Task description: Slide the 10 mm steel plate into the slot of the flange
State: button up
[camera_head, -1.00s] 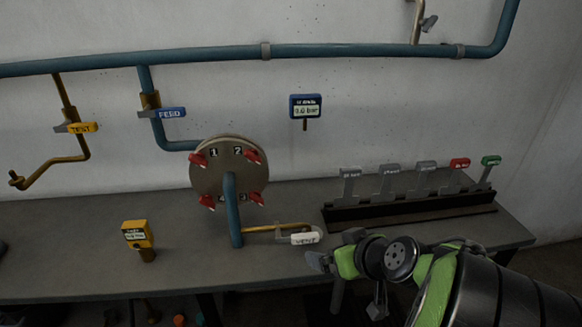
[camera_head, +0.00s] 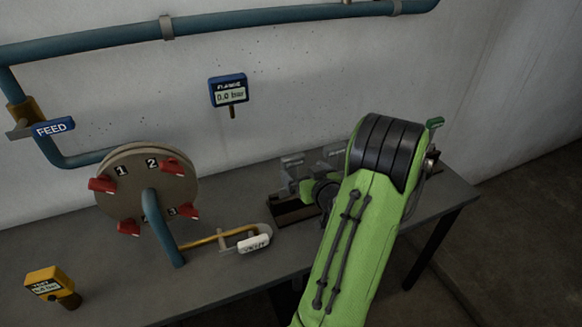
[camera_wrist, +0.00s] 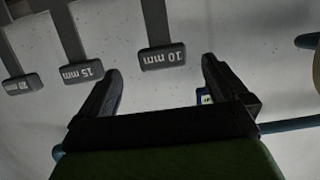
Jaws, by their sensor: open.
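The 10 mm steel plate (camera_wrist: 162,57) shows its labelled grey tab in the wrist view, upside down, with its stem running to the top edge. My gripper (camera_wrist: 160,70) is open there, its fingers to either side of the tab. In the head view my arm hides most of the gripper at the plate rack (camera_head: 295,214). The flange (camera_head: 128,200) is a round grey-brown double disc at left in the head view, with several red clamps and a blue pipe in front. Its slot is not clearly visible.
A 15 mm plate (camera_wrist: 83,72) and another plate (camera_wrist: 22,84) hang beside it. A brass vent pipe with a white VENT handle (camera_head: 254,243) lies between flange and rack. A blue gauge (camera_head: 229,90) reads 0.0 bar. A yellow tester (camera_head: 50,283) stands at the bench's left front.

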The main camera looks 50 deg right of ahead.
aim_at(290, 160)
jog(key=p+x, duration=0.3)
jog(key=x, duration=0.6)
jog(key=shift+w+f, duration=0.15)
jog(key=shift+w, duration=0.25)
jog(key=shift+s, duration=0.1)
jog(key=shift+c, duration=0.8)
jog(key=c, duration=0.9)
jog(key=shift+c, duration=0.7)
